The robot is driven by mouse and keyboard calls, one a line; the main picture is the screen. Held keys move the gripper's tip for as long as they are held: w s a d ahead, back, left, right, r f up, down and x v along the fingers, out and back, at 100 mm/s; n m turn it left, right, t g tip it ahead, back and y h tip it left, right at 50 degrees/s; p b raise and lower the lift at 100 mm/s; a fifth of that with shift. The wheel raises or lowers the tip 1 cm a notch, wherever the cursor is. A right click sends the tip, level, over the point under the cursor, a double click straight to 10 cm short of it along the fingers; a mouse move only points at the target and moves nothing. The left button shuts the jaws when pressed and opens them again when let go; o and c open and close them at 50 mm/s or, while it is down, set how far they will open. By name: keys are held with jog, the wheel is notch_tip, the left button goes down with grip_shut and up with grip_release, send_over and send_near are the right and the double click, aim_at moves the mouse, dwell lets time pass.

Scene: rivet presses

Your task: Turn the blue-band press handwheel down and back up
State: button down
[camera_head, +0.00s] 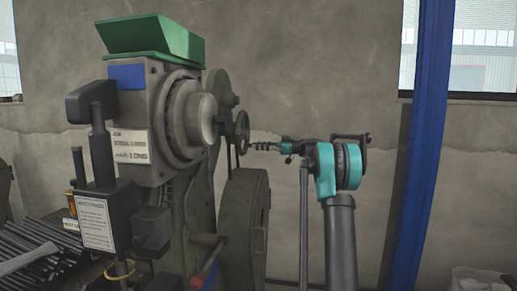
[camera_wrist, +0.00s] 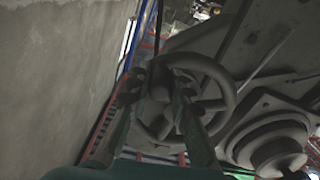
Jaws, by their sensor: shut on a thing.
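The press (camera_head: 126,77) with a blue band stands at the left in the head view, under a green hopper-like top. Its handwheel (camera_head: 242,132) is a small dark wheel on the right side of the press, seen nearly edge-on. My gripper (camera_head: 256,146) reaches it from the right. In the wrist view the grey handwheel rim (camera_wrist: 228,82) curves around my gripper (camera_wrist: 158,86). The fingers are shut on the handwheel near its hub. The exact part between the fingertips is dark and partly hidden by the fingers.
A black lever (camera_head: 91,101) stands at the front left of the press, and dark rods (camera_head: 35,250) lie at the lower left. A large grey flywheel-like disc (camera_head: 247,215) is below the handwheel. A blue post (camera_head: 424,140) rises at the right, before a bare wall.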

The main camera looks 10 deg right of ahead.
dwell(0.3)
jog(key=c, duration=1.4)
grip_release()
jog(key=shift+o, duration=0.2)
jog(key=shift+d, duration=0.15)
jog(key=v, duration=1.1)
jog(key=shift+d, duration=0.35)
jog(key=shift+s+d, duration=0.15)
jog(key=shift+s, duration=0.05)
